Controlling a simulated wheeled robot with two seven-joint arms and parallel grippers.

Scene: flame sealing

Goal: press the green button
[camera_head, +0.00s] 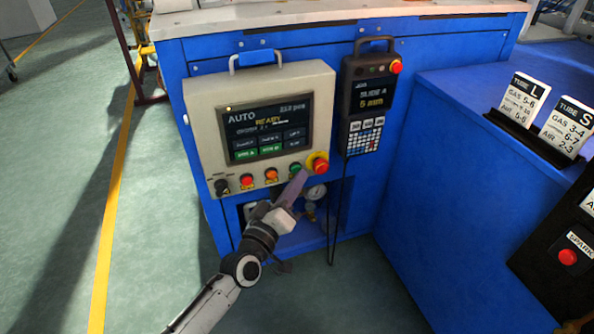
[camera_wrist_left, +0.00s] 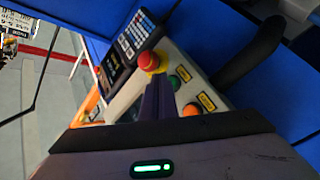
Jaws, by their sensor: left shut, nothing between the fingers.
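The green button (camera_head: 295,168) is in the lower row of the beige control box, between an orange button (camera_head: 271,175) and the red emergency stop (camera_head: 319,164) on its yellow base. My left gripper (camera_head: 302,174) is shut and empty, its purple-grey fingers pointing up at the box just right of and below the green button. In the left wrist view the green button (camera_wrist_left: 175,82) shows right beside the fingers (camera_wrist_left: 160,98), with the emergency stop (camera_wrist_left: 149,61) near their tips. I cannot tell whether the fingers touch the panel. My right gripper is not in view.
The box's screen (camera_head: 268,128) reads AUTO. A red button (camera_head: 246,181) and a black knob (camera_head: 221,186) are further left. A black keypad pendant (camera_head: 367,100) hangs at the right. The blue bench (camera_head: 450,170) stands to the right; green floor is open at left.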

